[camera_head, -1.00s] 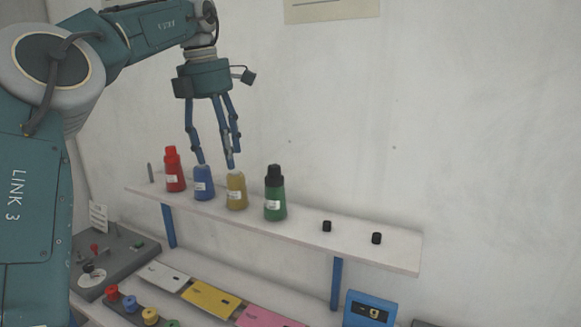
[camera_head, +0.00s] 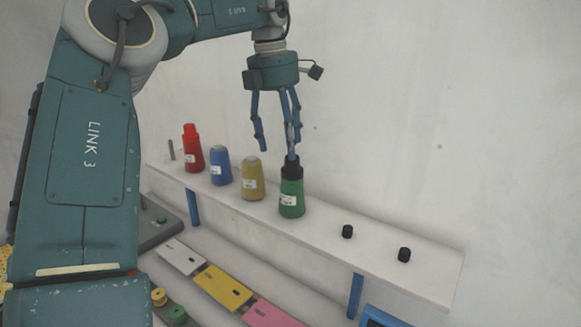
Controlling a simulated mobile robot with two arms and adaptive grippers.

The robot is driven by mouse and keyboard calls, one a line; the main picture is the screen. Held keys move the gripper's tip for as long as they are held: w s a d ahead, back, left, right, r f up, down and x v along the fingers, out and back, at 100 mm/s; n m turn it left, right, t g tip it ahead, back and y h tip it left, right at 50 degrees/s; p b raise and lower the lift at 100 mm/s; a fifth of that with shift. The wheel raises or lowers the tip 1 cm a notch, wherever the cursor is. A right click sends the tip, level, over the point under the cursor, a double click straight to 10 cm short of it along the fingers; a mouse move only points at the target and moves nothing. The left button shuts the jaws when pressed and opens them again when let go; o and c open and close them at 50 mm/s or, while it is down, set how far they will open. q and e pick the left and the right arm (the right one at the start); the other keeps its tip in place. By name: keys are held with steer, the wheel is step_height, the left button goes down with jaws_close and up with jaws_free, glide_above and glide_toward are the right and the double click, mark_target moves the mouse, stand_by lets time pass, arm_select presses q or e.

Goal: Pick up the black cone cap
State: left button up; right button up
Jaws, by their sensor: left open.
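The black cone cap (camera_head: 291,171) sits on top of the green thread cone (camera_head: 291,197) on the shelf. The cone stands upright. My left gripper (camera_head: 278,152) is open and empty, pointing down. Its right-hand fingertips overlap the top of the cap in the picture, and its left finger hangs to the left of the cap. I cannot tell whether the fingers touch the cap. My right gripper is not in view.
A red cone (camera_head: 193,155), a blue cone (camera_head: 220,170) and a yellow cone (camera_head: 252,183) stand left of the green one. Two small black cylinders (camera_head: 347,232) lie to its right on the shelf (camera_head: 310,232). Colored cards (camera_head: 222,286) lie below. The wall is behind.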

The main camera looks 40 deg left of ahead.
mark_target(292, 166)
arm_select(q)
steer(key=f, duration=0.1)
steer(key=w+d+f+p, duration=0.1)
steer(key=f, duration=0.1)
steer(key=f+p, duration=0.1)
steer(key=shift+w+d+f, duration=0.15)
steer(key=shift+w+f, duration=0.1)
steer(key=shift+w, duration=0.15)
steer(key=shift+s+f, duration=0.1)
steer(key=shift+f, duration=0.35)
steer(key=c, duration=1.1)
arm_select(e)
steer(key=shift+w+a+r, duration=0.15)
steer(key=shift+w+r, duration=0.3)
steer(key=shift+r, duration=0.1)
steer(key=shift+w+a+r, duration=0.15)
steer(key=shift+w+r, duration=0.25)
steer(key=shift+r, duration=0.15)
